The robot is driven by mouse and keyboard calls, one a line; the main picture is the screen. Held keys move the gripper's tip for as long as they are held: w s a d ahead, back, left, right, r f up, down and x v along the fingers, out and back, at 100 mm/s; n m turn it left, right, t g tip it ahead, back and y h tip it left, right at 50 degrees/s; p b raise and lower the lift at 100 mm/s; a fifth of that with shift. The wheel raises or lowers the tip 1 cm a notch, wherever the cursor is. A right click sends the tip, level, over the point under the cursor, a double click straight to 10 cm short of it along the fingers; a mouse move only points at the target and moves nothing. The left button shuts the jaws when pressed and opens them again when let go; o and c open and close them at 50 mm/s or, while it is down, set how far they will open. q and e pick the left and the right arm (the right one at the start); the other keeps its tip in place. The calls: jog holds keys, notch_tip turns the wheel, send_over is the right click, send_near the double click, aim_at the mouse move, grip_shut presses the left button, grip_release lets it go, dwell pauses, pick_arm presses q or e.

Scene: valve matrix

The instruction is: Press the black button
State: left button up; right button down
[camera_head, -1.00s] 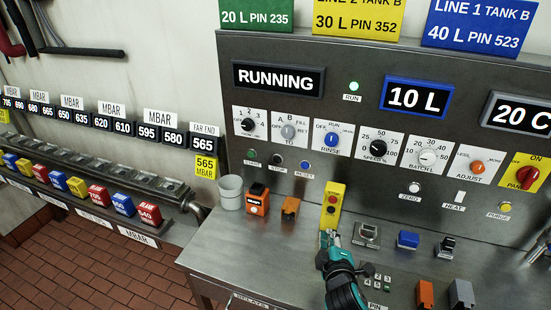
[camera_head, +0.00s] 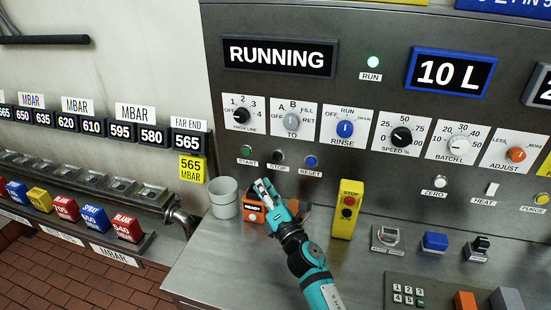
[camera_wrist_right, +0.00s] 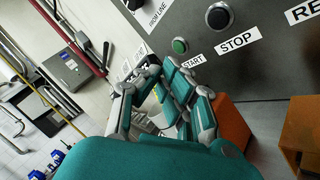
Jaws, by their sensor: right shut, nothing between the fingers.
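The black button (camera_head: 279,156) is on the grey panel above the label STOP, between the green START button (camera_head: 246,150) and the blue RESET button (camera_head: 310,161). It also shows as a dark round knob at the top of the right wrist view (camera_wrist_right: 219,16), right of the green button (camera_wrist_right: 180,45). My right gripper (camera_head: 264,187) is shut and empty. In the head view its fingertips appear below the black button, in front of the orange READY box (camera_head: 254,213). In the right wrist view the fingers (camera_wrist_right: 158,75) appear below and left of the black button, apart from it.
A grey cup (camera_head: 224,200) stands left of the gripper on the steel counter (camera_head: 222,260). A yellow two-button box (camera_head: 346,210) stands to the right. Panel knobs, such as the RINSE knob (camera_head: 345,129), sit above the button row.

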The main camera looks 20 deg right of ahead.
aim_at(278, 156)
pick_arm(q)
notch_tip(278, 156, down, 2)
jog(key=shift+s+f+b, duration=0.1)
jog(key=shift+b, duration=1)
pick_arm(e)
jog(key=w+d, duration=0.1)
jog(key=w, duration=0.1)
jog(key=w+d, duration=0.2)
jog(key=w, duration=0.1)
jog(key=w+d, duration=0.2)
jog(key=shift+w, duration=0.2)
pick_arm(q)
jog(key=shift+f, duration=0.15)
pick_arm(e)
jog(key=shift+w, duration=0.15)
jog(key=shift+w+d, duration=0.2)
pick_arm(q)
jog(key=shift+f+b, duration=0.35)
jog(key=shift+b, duration=0.15)
pick_arm(e)
jog(key=shift+w+d, duration=0.25)
jog(key=shift+w, duration=0.1)
dwell(0.5)
jog(key=shift+s, duration=0.1)
pick_arm(q)
jog(key=shift+r+p, duration=0.3)
pick_arm(e)
jog(key=shift+s+a, duration=0.5)
jog(key=shift+s, duration=0.15)
